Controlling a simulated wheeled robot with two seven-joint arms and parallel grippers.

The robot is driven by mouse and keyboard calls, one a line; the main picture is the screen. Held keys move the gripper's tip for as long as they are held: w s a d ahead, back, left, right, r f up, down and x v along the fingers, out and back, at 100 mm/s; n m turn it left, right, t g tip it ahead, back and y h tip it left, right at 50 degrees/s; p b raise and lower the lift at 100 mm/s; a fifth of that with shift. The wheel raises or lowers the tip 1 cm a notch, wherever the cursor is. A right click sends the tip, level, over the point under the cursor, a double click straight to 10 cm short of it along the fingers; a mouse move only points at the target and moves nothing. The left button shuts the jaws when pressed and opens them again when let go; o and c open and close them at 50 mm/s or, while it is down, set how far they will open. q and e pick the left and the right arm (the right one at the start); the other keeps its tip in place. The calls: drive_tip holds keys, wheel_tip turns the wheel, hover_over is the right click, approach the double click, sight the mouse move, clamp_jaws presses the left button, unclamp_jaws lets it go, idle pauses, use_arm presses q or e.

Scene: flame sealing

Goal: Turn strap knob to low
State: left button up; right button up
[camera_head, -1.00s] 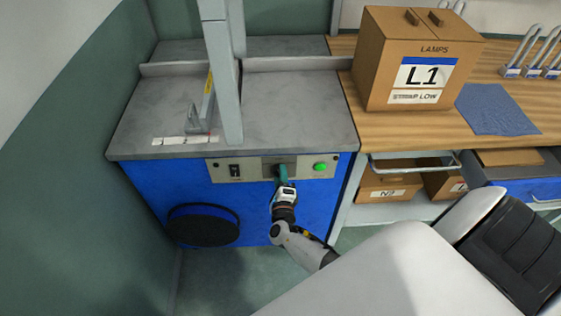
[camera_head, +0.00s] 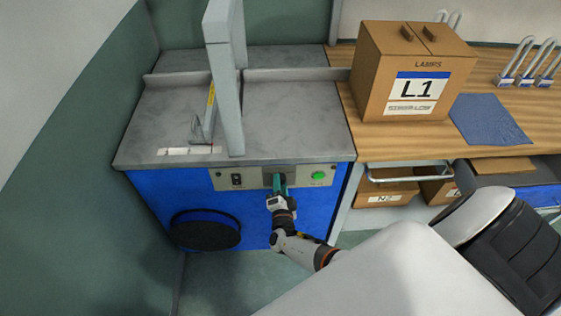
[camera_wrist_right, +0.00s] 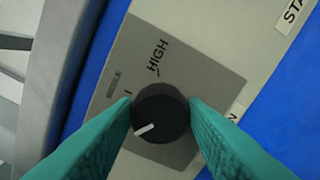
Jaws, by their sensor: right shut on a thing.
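The strap knob (camera_wrist_right: 161,112) is a round black dial on a grey plate, shown in the right wrist view. Its white pointer mark faces the lower left of that picture, away from the printed word HIGH (camera_wrist_right: 157,56). No LOW label can be read there; the left finger hides part of the plate. My right gripper (camera_head: 279,182), with teal fingers, is at the control panel (camera_head: 224,179) on the front of the blue machine. Its fingers are shut on the knob, one on each side. In the head view the gripper hides the knob. My left gripper is not in view.
A green button (camera_head: 318,176) is right of the gripper and a black rocker switch (camera_head: 237,180) is left. The machine's grey top (camera_head: 290,120) carries an upright post. A wooden bench to the right holds a cardboard box (camera_head: 375,85) labelled L1 and a blue cloth (camera_head: 487,120).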

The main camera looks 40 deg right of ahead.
drive_tip(key=shift+n, duration=0.4)
drive_tip(key=o, duration=1)
drive_tip(key=shift+c, duration=0.2)
drive_tip(key=v, duration=1.2)
drive_tip(key=shift+p, duration=0.35)
